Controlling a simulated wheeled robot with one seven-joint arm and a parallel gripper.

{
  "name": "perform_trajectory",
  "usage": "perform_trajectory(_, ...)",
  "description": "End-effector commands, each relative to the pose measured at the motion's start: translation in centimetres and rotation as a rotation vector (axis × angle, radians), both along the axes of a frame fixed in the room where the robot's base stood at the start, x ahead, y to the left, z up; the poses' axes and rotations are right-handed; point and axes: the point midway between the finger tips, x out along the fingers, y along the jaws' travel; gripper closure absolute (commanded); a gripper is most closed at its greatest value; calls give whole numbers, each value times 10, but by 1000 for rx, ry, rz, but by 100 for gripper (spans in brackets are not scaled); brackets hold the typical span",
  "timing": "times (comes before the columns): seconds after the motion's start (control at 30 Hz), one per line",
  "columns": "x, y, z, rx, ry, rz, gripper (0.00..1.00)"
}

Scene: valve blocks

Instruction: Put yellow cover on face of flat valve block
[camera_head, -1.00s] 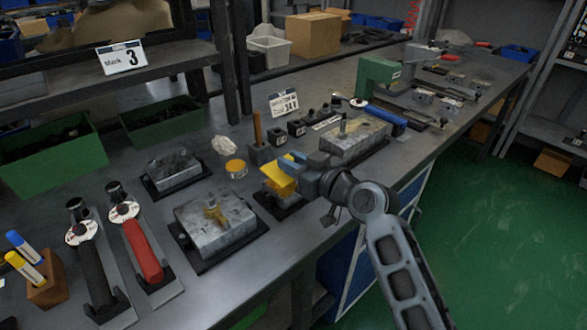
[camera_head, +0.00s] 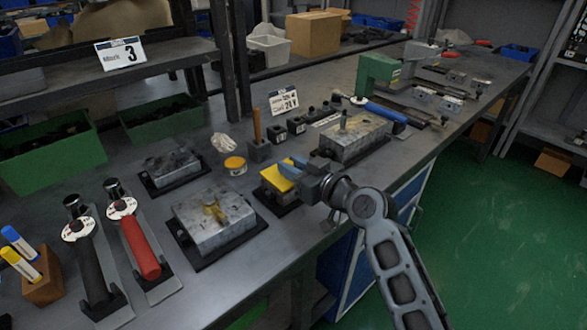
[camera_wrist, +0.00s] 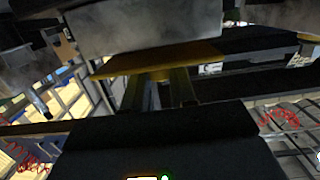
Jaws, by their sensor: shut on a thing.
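The yellow cover (camera_head: 277,177) is a flat plate. My gripper (camera_head: 294,167) is shut on its right side. In the head view it lies nearly level over a black base (camera_head: 288,209) near the bench's front edge. The cover also shows in the wrist view (camera_wrist: 150,60), close against or just beside a large grey block (camera_wrist: 150,28); I cannot tell whether they touch. A grey valve block (camera_head: 208,225) with a brass-coloured fitting on top sits left of my gripper. Another grey block (camera_head: 172,168) lies behind it. Which one is the flat block is unclear.
A grey block with a post (camera_head: 352,140) stands behind my gripper. A yellow-lidded jar (camera_head: 235,166), a wooden-handled tool (camera_head: 257,130) and small black blocks (camera_head: 297,125) stand nearby. Black-handled (camera_head: 92,265) and red-handled (camera_head: 141,250) tools lie at left.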

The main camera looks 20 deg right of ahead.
Motion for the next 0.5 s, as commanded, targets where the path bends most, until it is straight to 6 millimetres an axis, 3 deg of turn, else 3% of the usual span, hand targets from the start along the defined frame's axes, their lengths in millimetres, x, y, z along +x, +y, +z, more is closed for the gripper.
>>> perform_trajectory(0.03, -1, 0, -13, -3, 15, 0, 100)
perform_trajectory(0.13, -1, 0, -13, -4, 18, 0, 100)
perform_trajectory(0.17, -1, 0, -14, -4, 19, 0, 71)
perform_trajectory(0.4, -2, 1, -16, -6, 20, 0, 48)
perform_trajectory(0.5, -2, 1, -17, -6, 21, 0, 48)
